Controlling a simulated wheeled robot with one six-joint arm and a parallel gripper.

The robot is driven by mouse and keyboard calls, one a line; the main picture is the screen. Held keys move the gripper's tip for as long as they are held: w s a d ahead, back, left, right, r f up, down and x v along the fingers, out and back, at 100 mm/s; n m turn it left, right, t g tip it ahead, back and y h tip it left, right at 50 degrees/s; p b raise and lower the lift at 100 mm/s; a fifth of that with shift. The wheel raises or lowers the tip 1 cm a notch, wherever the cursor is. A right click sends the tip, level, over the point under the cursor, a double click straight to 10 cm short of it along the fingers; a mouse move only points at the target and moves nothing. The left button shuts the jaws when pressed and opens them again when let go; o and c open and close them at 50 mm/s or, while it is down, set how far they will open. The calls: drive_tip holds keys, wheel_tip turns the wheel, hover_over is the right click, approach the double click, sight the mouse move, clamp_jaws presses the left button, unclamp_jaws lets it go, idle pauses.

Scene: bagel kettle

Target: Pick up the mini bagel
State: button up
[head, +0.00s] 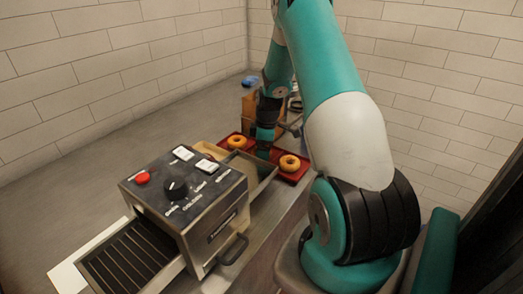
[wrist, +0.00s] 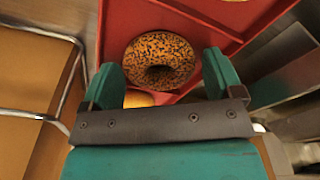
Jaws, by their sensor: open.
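A round bagel (wrist: 160,48) speckled with dark seeds lies on a red tray (wrist: 115,22) in the wrist view. My gripper (wrist: 161,66) is open and empty, with its two teal fingers on either side of the near part of this bagel in the picture. I cannot tell its height above it. A smaller yellowish piece (wrist: 138,99) shows between the fingers, mostly hidden by the gripper. In the head view, one bagel (head: 237,141) and another bagel (head: 290,163) lie on the red tray (head: 294,177), with my gripper (head: 263,152) between them. I cannot match bagels across views.
A metal conveyor toaster (head: 190,205) with a red button stands in front of the tray. A wooden box (head: 249,105) and a blue item (head: 250,81) stand behind. In the wrist view, a metal wire frame (wrist: 40,117) is at left. Open counter lies left.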

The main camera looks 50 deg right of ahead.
drive_tip(key=shift+f, duration=0.2)
drive_tip(key=c, duration=0.7)
drive_tip(key=shift+r, duration=0.1)
wheel_tip(320, 180, up, 20)
drive_tip(key=b, duration=0.3)
